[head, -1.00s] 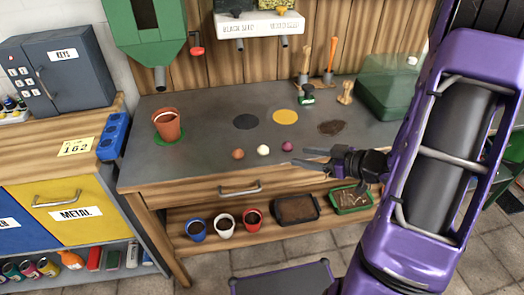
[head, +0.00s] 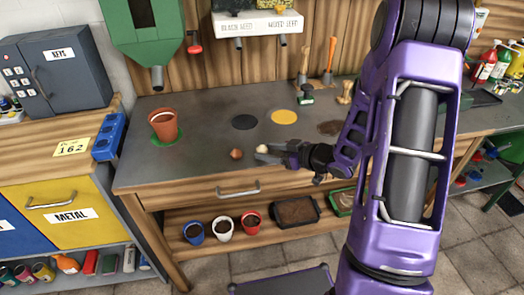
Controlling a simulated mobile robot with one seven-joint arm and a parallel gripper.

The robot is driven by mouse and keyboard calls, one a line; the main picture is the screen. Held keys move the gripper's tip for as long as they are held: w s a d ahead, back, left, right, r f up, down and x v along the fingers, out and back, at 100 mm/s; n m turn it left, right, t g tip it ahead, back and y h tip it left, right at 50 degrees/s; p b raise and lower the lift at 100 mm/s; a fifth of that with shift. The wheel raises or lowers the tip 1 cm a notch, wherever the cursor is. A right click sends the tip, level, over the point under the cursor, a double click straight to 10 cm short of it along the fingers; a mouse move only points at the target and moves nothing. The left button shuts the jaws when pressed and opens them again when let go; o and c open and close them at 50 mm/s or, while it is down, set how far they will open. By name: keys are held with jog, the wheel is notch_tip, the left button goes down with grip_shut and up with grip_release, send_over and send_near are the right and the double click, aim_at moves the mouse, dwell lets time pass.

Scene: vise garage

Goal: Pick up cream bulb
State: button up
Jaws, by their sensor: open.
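The cream bulb (head: 263,148) is a small pale ball on the grey workbench top (head: 205,180). My gripper (head: 262,155) is open at the bulb, its fingers pointing left. The fingers partly overlap the bulb in the picture, and I cannot tell whether they touch it. A brown-orange bulb (head: 236,154) lies on the bench just left of the fingertips. The purple bulb is hidden behind my gripper and arm.
A terracotta pot (head: 163,125) stands on a green disc at the bench's left. A black disc (head: 244,122) and a yellow disc (head: 284,117) lie behind the bulbs. Blue, white and red pots stand on the shelf below.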

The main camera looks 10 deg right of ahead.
jog(key=shift+c, duration=0.3)
grip_shut()
jog(key=shift+r, duration=0.1)
notch_tip(320, 180, up, 10)
jog(key=p, duration=0.2)
jog(key=shift+p, duration=0.35)
